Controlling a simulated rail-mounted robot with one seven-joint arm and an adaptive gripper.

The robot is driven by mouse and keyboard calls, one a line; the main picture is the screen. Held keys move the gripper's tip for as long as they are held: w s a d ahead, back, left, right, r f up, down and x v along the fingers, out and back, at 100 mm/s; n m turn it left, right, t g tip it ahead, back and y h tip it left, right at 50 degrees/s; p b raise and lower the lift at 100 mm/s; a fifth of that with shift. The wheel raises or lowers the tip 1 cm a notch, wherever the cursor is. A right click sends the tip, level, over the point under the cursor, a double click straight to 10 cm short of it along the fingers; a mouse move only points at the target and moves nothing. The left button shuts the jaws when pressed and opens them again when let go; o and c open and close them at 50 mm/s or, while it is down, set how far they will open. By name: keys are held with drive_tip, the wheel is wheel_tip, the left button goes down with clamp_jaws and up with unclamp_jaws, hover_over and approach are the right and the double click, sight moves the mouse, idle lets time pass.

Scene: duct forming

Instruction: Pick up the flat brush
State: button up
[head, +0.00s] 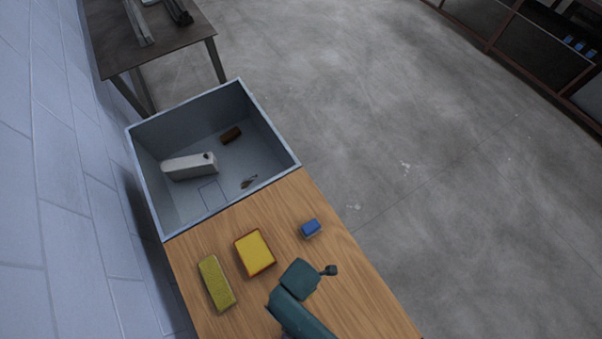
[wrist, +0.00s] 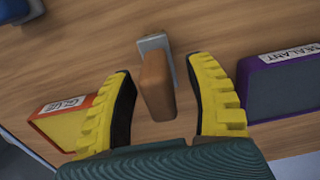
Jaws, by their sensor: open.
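In the wrist view, what looks like the flat brush lies on the wooden table top, with an orange-brown block-like part (wrist: 157,84) and a grey metal-looking part (wrist: 154,43) beyond it. My gripper (wrist: 159,68) is open, with its yellow ribbed fingers on either side of the brown part. Gaps show on both sides, and I cannot tell its height above the table. In the head view, my teal arm (head: 299,281) covers this spot, so the brush and the fingertips are hidden there.
A purple sealant box (wrist: 285,88) is close to the right finger. A grey bin (head: 276,140) behind holds a white container and small items.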

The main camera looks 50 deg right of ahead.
drive_tip(key=shift+f, duration=0.25)
clamp_jaws()
idle(0.3)
wheel_tip(320, 180, up, 10)
drive_tip(key=shift+r+p, duration=0.1)
drive_tip(key=shift+p, duration=0.2)
drive_tip(key=c, duration=0.7)
unclamp_jaws()
clamp_jaws()
